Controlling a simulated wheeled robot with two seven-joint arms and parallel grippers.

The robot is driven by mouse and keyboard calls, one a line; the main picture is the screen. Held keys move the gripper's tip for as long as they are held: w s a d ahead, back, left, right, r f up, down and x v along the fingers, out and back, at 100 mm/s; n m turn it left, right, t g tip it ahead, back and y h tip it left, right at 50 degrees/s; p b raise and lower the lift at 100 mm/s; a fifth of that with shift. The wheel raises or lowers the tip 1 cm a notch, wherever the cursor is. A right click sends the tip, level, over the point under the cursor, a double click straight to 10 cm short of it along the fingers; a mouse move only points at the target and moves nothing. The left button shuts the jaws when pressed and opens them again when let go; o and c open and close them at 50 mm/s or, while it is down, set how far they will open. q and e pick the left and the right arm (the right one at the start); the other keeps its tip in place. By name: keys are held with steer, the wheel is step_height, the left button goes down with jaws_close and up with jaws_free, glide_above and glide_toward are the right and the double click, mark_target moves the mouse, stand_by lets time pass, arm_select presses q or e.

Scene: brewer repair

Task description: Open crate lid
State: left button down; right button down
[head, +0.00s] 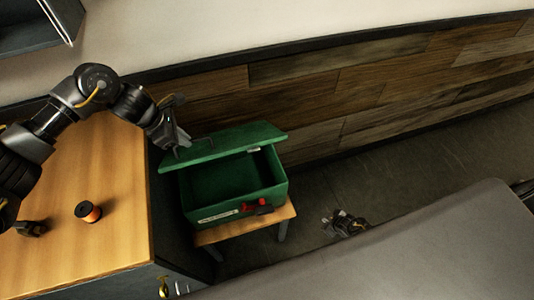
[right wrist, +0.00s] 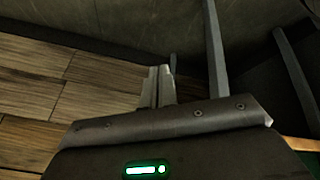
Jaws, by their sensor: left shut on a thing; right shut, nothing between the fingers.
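The green crate (head: 277,192) stands on a small wooden stool, with a pale label and a red and black part on its front wall. Its green lid (head: 235,142) is raised and tilted, and the dark inside of the crate shows beneath it. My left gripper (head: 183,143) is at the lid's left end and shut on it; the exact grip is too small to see. My right gripper (head: 345,224) is low, to the right of the stool and apart from the crate. In the right wrist view its fingers (right wrist: 158,85) are together and empty.
A wooden counter (head: 110,255) lies left of the crate, with an orange and black spool (head: 88,212) on it. The stool (head: 282,217) has dark legs. A plank-clad wall (head: 390,85) runs behind. A grey surface (head: 430,255) fills the lower right.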

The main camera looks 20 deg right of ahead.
arm_select(q)
steer(key=shift+w+a+f, duration=0.1)
steer(key=shift+a+f, duration=0.05)
steer(key=shift+f, duration=0.1)
arm_select(e)
steer(key=w+a+r+n+t+y, duration=0.2)
steer(key=w+r+n+y, duration=0.2)
steer(key=w+r+n, duration=0.5)
steer(key=w+a+r+n+t+y, duration=0.1)
steer(key=w+a+r+n+y, duration=0.25)
steer(key=w+r+n, duration=0.5)
steer(key=s+a+r+n+g+y, duration=0.2)
steer(key=s+r+n+y, duration=0.1)
steer(key=r+n, duration=0.3)
steer(key=s+a+r+n+g+y, duration=0.2)
steer(key=r+n+y, duration=0.3)
steer(key=r+n, duration=0.2)
steer(key=s+a+r+n+g+y, duration=0.1)
steer(key=s+a+r+n+y, duration=0.2)
steer(key=r+n, duration=0.4)
steer(key=shift+s+r+n+g+y, duration=0.3)
steer(key=shift+n+g+y, duration=0.1)
steer(key=shift+n+y, duration=0.25)
steer(key=shift+a, duration=0.15)
